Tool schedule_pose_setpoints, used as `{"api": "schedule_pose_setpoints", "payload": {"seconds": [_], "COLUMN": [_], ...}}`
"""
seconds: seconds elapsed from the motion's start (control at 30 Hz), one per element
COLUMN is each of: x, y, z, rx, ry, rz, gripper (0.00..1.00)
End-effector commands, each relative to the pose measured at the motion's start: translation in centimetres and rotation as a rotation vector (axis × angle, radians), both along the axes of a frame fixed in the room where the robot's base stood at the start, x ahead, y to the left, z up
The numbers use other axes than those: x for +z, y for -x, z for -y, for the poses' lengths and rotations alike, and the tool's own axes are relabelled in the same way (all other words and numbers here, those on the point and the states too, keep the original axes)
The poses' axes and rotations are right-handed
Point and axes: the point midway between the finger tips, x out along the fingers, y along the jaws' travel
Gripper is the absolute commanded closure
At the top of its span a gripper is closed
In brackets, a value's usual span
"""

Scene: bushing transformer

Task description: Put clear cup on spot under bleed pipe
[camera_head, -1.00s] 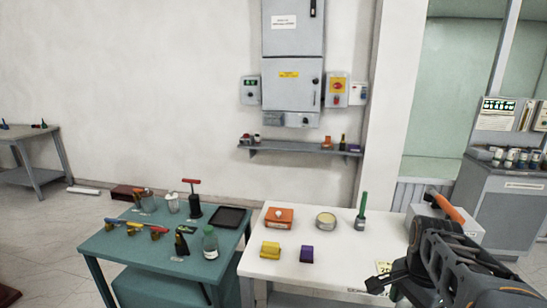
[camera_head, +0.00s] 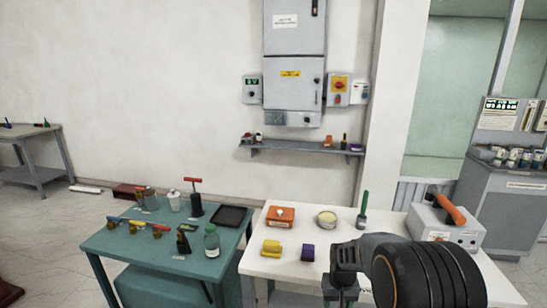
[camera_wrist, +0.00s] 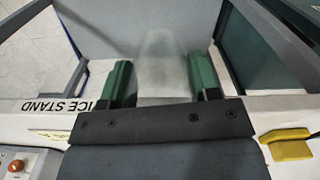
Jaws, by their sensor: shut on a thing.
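A clear cup (camera_wrist: 163,65) is between the green fingers of my gripper (camera_wrist: 161,80) in the wrist view. The fingers are shut on its two sides, and the cup looks pale and see-through. In the head view my gripper (camera_head: 341,290) is at the front edge of the white table, partly hidden by my wrist; the cup cannot be made out there. I cannot identify the bleed pipe or the spot under it in either view.
The white table (camera_head: 262,208) carries a yellow block (camera_head: 271,247), a purple block (camera_head: 308,252), an orange box (camera_head: 280,217), a round tin (camera_head: 327,219) and a grey box (camera_head: 440,226). A crowded teal table (camera_head: 118,243) stands to its left.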

Motion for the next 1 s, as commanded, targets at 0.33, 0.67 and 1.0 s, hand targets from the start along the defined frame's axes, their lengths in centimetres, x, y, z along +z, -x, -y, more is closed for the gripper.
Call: {"api": "schedule_pose_setpoints", "payload": {"seconds": [0.33,0.67,1.0], "x": [-7.7,-11.1,-11.0], "y": [1.7,2.6,2.6], "z": [-2.1,-2.1,-2.1], "rx": [0.049,0.048,0.049], "ry": [0.0,0.0,0.0], "rz": [-0.006,0.001,0.001], "gripper": [0.67,0.67,0.67]}}
